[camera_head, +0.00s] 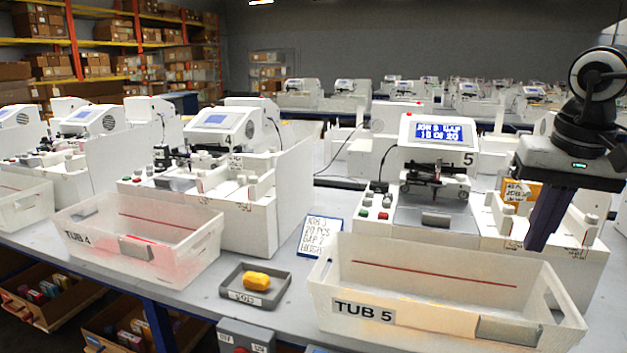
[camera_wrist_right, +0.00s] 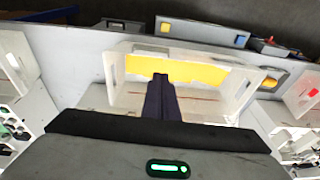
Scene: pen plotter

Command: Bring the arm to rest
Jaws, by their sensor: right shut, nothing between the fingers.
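My right gripper (camera_head: 536,243) hangs fingers down at the right of the head view, on a black and grey wrist. Its dark purple fingers are together with nothing between them. In the picture they sit above the right rear of the white bin labelled TUB 5 (camera_head: 440,280), in front of the number 5 plotter (camera_head: 436,165). In the right wrist view the closed fingertips (camera_wrist_right: 160,80) show against the tub (camera_wrist_right: 122,92) and its yellow inside. They look clear of the tub. My left gripper is in neither view.
TUB 4 (camera_head: 140,240) stands to the left. A small grey tray (camera_head: 229,294) holding a yellow piece (camera_head: 256,281) sits between the tubs. A written card (camera_head: 321,238) stands behind it. White machine panels crowd the right arm. Bare table shows around the tray.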

